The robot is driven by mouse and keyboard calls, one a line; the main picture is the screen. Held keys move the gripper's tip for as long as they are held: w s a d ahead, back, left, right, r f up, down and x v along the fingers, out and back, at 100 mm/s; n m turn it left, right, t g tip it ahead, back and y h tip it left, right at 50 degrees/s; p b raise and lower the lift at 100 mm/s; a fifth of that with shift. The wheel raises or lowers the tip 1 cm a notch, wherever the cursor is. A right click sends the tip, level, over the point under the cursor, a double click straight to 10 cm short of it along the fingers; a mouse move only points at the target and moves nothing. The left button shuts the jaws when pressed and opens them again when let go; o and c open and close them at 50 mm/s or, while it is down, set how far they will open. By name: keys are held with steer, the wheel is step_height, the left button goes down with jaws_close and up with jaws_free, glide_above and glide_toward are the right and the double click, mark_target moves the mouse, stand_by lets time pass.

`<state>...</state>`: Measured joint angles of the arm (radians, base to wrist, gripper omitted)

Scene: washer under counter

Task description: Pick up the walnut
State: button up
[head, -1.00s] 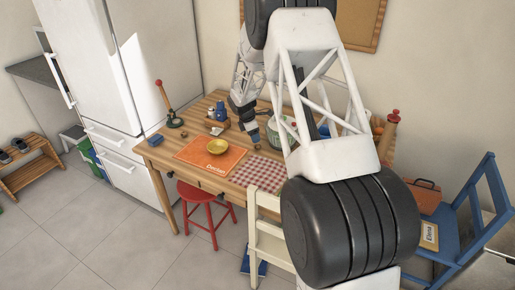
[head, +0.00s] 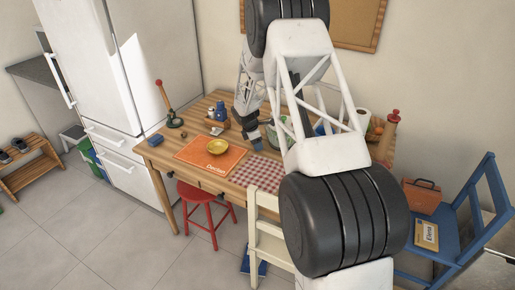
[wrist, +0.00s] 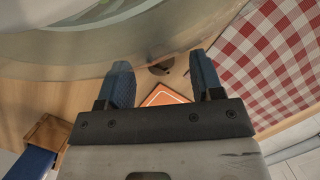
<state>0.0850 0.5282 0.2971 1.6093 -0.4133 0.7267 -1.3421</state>
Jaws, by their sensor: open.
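In the wrist view a small dark brown roundish thing, which looks like the walnut (wrist: 159,68), lies on the wooden table just beyond and between my fingertips. My gripper (wrist: 162,75) is open, with its two blue fingers apart and nothing held. In the head view my gripper (head: 254,137) is low over the table, by the back edge of the checked cloth. The walnut is not clear there beside the fingers. Another small brown thing (head: 183,134) lies at the table's left; it is too small to identify.
A large translucent rounded vessel (wrist: 110,35) stands very close to the fingers. The orange placemat (head: 190,153) with a yellow bowl (head: 217,147) and the red checked cloth (head: 257,173) lie in front. A blue bottle (head: 221,112) stands behind.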

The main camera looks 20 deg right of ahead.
steer(key=shift+d+f, duration=0.2)
steer(key=shift+f, duration=0.5)
steer(key=c, duration=1)
